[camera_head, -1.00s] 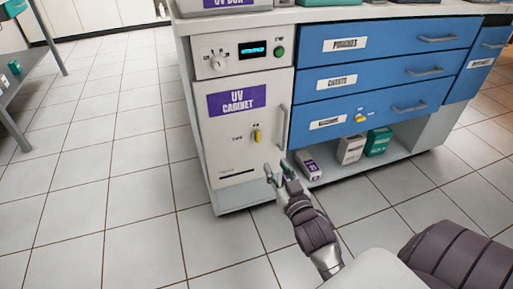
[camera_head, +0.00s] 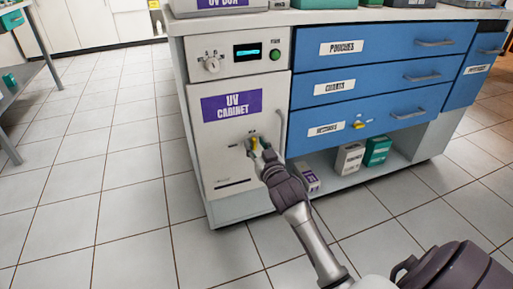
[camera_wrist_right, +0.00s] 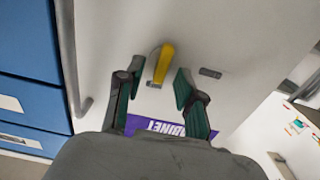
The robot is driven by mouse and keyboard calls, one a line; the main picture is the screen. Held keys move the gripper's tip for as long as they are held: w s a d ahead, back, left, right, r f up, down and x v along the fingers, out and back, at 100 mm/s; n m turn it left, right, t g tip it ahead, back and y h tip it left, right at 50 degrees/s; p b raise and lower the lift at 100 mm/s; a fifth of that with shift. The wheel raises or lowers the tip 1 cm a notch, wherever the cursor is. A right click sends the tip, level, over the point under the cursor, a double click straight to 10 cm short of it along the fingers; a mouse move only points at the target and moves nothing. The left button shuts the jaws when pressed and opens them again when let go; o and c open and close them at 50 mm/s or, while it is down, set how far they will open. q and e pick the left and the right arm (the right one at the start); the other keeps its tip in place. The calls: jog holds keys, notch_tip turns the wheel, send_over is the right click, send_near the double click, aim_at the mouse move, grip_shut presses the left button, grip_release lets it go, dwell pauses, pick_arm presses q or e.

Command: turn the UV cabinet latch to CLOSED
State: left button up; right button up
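The UV cabinet (camera_head: 210,150) is a white door with a purple "UV CABINET" sign (camera_head: 231,105), and it looks shut. Its yellow latch lever (camera_head: 254,143) is on the lower right of the door, partly hidden by my right gripper (camera_head: 260,154) in the head view. In the right wrist view, the lever (camera_wrist_right: 164,62) shows between the two fingertips of my right gripper (camera_wrist_right: 158,76), with a gap on the right side. The gripper is open; whether the left finger touches the lever I cannot tell. The small latch markings are unreadable. My left gripper is not in view.
A vertical door handle (camera_head: 283,125) stands just right of the latch and shows in the wrist view (camera_wrist_right: 70,50). Blue drawers (camera_head: 385,80) are to the right, one with a small yellow lever (camera_head: 358,125). Boxes sit on the shelf (camera_head: 330,181) below.

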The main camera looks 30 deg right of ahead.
grip_shut()
